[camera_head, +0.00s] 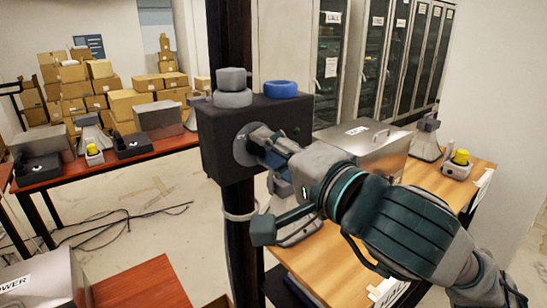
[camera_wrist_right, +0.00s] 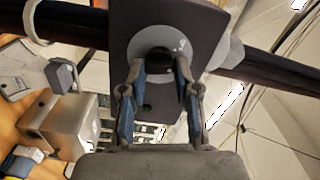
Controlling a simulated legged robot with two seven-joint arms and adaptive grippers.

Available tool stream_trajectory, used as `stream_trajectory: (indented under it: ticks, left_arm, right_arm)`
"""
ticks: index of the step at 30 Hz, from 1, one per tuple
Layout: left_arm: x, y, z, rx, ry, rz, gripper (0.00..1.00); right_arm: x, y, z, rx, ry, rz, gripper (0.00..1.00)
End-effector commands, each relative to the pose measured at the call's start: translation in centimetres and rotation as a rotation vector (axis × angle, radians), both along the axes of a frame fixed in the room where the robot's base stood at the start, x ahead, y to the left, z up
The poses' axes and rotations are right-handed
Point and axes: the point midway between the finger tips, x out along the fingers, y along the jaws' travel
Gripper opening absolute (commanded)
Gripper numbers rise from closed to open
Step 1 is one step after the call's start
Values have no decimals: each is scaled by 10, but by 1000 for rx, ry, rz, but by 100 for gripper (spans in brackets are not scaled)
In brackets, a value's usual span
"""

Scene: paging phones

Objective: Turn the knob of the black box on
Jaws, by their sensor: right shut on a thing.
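The black box (camera_head: 213,140) is fixed to a dark post, with a grey round plate on its front face. My right gripper (camera_head: 257,147) is at this plate. In the right wrist view the knob (camera_wrist_right: 160,57) is a dark round shape on the grey plate (camera_wrist_right: 178,38) of the box (camera_wrist_right: 200,15). The fingers of my right gripper (camera_wrist_right: 160,70) are closed around the knob from both sides. In the head view my fingers hide most of the knob, and its turn angle cannot be told. My left gripper is not in view.
A grey stacked button (camera_head: 233,92) and a blue button (camera_head: 281,88) sit on top of the box. A metal case (camera_head: 362,145) stands on the right wooden table. A red table (camera_head: 75,172) with devices is at left. Cables lie on the floor between.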

Motion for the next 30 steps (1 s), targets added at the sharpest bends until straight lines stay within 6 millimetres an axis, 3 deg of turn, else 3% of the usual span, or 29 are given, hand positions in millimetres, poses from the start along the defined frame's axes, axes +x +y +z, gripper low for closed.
stream_trajectory:
  ticks: [1, 18, 30]
  left_arm:
    - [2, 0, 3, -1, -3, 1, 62]
    - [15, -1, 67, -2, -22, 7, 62]
    - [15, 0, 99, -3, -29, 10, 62]
  right_arm:
    - [3, 3, -10, 24, 41, 2, 0]
    - [3, 4, -10, 463, 357, 1, 0]
    - [2, 4, -10, 724, 543, 0, 0]
